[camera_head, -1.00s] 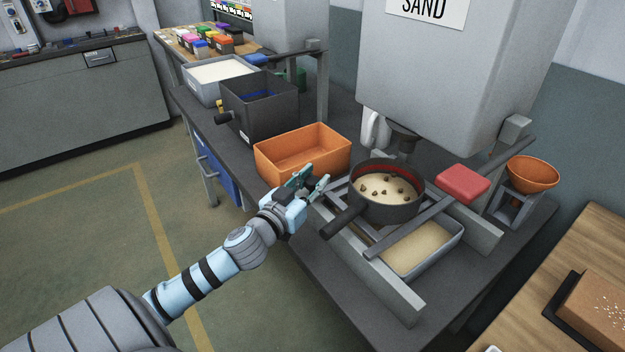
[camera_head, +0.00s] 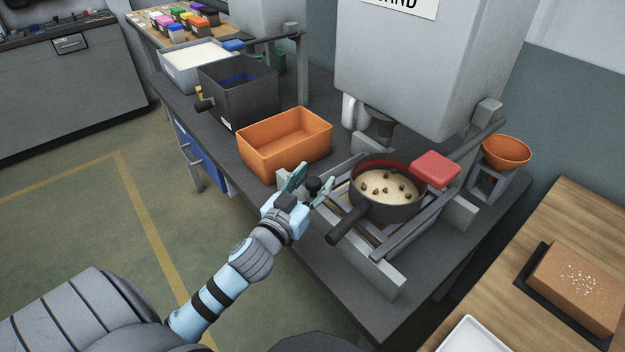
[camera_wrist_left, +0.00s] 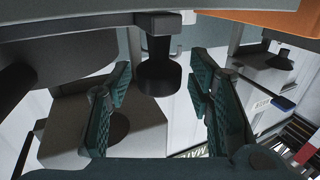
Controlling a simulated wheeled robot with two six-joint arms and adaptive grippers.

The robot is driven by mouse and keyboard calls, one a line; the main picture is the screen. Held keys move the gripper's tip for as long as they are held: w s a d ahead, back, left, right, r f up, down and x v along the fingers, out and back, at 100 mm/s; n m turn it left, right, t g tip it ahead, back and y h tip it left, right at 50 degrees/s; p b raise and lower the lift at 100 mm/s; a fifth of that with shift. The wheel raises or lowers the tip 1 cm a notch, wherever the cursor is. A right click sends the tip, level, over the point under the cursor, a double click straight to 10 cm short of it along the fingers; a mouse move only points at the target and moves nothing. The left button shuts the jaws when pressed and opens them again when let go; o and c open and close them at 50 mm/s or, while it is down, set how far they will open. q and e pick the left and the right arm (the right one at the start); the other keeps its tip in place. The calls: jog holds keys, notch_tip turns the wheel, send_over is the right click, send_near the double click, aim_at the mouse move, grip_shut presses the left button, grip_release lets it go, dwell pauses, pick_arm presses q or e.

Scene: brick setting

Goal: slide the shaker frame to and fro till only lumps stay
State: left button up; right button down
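The shaker frame (camera_head: 352,212) is a grey frame on rails, carrying a dark round sieve pan (camera_head: 352,226) with a red inner rim. Pale sand with several brown lumps (camera_head: 386,187) lies in the pan. A black knob (camera_head: 313,186) is at the frame's left end. My left gripper (camera_head: 308,187) is at this knob with its fingers spread. In the left wrist view the knob (camera_wrist_left: 158,76) stands between the open fingers, with gaps on both sides. The tray under the pan is mostly hidden. My right gripper is in no view.
A red block (camera_head: 435,168) sits at the right of the rails. An orange bin (camera_head: 258,157) stands just behind my left gripper, with a dark bin (camera_head: 228,105) beyond. The large sand hopper (camera_head: 425,70) hangs behind the pan. An orange funnel (camera_head: 507,151) stands at right.

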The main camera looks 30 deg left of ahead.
pick_arm(q)
jog(key=s+d, duration=0.1)
jog(key=s, duration=1.1)
jog(key=shift+d, duration=0.15)
dwell(0.3)
